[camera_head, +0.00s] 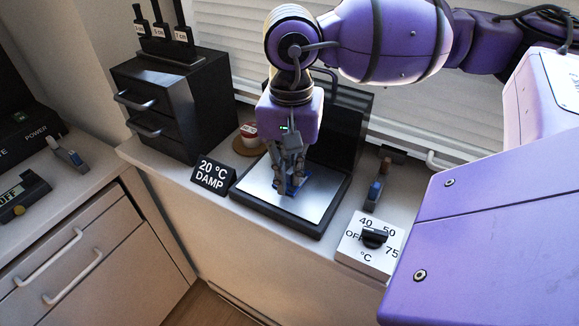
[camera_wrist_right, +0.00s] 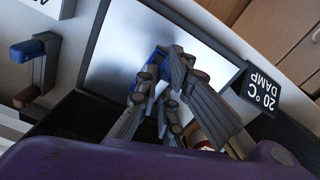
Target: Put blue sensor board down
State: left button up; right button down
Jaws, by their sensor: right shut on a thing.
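My right gripper (camera_head: 291,183) points down over a silver plate in a dark frame (camera_head: 263,203). It is shut on the blue sensor board (camera_head: 297,182), of which only small parts show between and beside the fingers. In the right wrist view the fingers (camera_wrist_right: 160,78) close around the blue board (camera_wrist_right: 154,60), just over or on the silver plate (camera_wrist_right: 118,40). I cannot tell whether the board touches the plate. My left gripper is not in view.
A "20 °C DAMP" sign (camera_head: 213,174) stands left of the plate. A dial box (camera_head: 369,243) and a blue-tipped switch (camera_head: 374,193) are to its right. A black drawer unit (camera_head: 180,105) stands at the back left, with a small red-and-white cup (camera_head: 249,132) beside it.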

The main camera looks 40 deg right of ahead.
aim_at(290, 174)
jog(key=shift+f, duration=0.2)
jog(key=c, duration=1.9)
grip_release()
jog(key=shift+r, duration=0.1)
notch_tip(290, 174, up, 12)
jog(key=shift+r, duration=0.2)
